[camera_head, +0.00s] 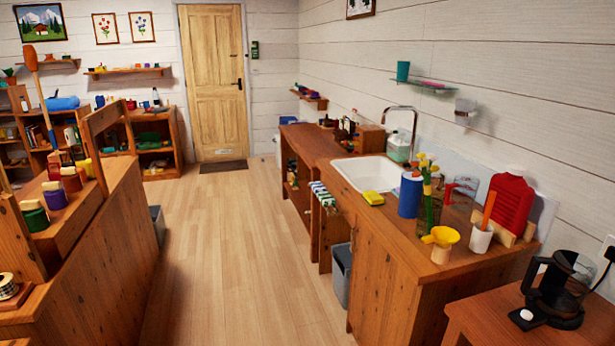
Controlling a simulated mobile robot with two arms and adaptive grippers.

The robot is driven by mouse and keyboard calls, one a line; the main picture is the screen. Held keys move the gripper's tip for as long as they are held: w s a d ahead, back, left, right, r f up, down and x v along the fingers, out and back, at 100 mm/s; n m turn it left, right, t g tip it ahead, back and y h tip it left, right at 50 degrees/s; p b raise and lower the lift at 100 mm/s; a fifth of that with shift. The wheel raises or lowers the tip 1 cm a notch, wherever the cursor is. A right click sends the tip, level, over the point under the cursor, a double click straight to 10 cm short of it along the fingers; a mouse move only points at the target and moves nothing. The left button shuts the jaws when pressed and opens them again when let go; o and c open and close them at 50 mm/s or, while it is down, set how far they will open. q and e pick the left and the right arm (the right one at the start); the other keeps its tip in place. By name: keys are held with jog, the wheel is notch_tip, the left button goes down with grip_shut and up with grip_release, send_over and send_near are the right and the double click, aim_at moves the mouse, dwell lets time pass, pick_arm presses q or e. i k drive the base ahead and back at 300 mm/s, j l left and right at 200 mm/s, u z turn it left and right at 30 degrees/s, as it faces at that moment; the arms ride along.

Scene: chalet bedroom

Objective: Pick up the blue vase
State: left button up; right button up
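A blue upright cylinder (410,195) stands on the wooden sink counter, at the right of the sink. It is the most vase-like blue thing in view, but I cannot tell for sure that it is the blue vase. Right beside it, a clear vessel (429,213) holds yellow flowers and partly overlaps its right side. A teal cup (403,70) stands on the wall shelf above the counter. Neither of my grippers is in view.
A coffee maker (562,290) stands at the lower right. The wooden floor (235,245) is clear up to the door (213,85).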

aim_at(410, 188)
jog(key=i+z, duration=0.3)
jog(key=i, duration=0.25)
jog(key=i+j+z, duration=0.15)
jog(key=i+z, duration=0.15)
jog(key=i, duration=0.3)
